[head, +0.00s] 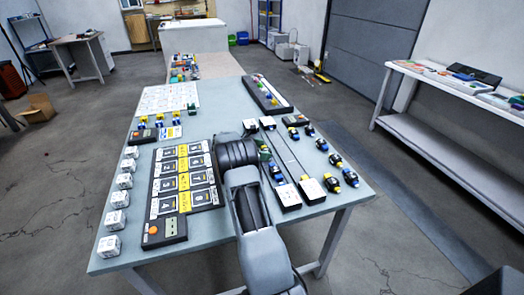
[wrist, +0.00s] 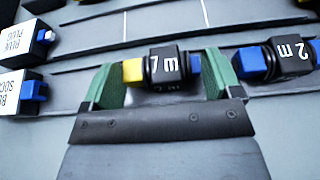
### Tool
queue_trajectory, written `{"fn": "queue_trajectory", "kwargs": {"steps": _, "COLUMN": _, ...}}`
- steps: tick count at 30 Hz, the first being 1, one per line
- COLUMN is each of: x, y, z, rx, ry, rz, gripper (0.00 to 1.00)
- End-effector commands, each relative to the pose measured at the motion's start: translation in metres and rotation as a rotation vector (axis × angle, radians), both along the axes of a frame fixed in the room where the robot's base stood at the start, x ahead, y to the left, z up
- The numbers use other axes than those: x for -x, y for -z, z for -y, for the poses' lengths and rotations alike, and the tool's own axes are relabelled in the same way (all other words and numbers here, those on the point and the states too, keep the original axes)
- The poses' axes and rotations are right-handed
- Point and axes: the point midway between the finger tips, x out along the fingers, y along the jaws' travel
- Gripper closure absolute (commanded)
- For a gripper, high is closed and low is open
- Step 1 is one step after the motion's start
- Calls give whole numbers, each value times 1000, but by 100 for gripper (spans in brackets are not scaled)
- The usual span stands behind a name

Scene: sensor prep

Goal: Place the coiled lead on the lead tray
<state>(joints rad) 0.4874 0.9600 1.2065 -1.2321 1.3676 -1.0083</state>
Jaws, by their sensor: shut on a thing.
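My gripper (wrist: 162,82) is shut on a coiled lead (wrist: 166,66), its green finger pads on either side. The lead has a black body with white marking, a yellow end at left and a blue end at right. I cannot tell whether it is clear of the surface below. In the head view my gripper (head: 264,152) is over the right half of the table and mostly hides the held lead. A long dark tray (head: 267,95) with small coloured things lies at the back right; I cannot tell if it is the lead tray.
Another coiled lead (wrist: 280,58) lies close right of my gripper. Several more leads (head: 336,160) lie along the table's right side. White labelled blocks (head: 312,188) joined by thin dark lines stand beside them. A dark board with yellow labels (head: 184,179) lies left of my arm.

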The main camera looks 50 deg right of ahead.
Motion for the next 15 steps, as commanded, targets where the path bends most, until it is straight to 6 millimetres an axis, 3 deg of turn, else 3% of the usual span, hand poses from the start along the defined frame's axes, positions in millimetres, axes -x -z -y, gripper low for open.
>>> {"fn": "queue_trajectory", "kwargs": {"steps": 9, "x": 0, "y": 4, "z": 0, "rx": 0, "ry": 0, "rz": 0, "gripper": 40}}
{"fn": "queue_trajectory", "kwargs": {"steps": 10, "x": 0, "y": 3, "z": 0, "rx": 0, "ry": 0, "rz": 0, "gripper": 14}}
{"fn": "queue_trajectory", "kwargs": {"steps": 15, "x": 0, "y": 3, "z": 0, "rx": 0, "ry": 0, "rz": 0, "gripper": 0}}
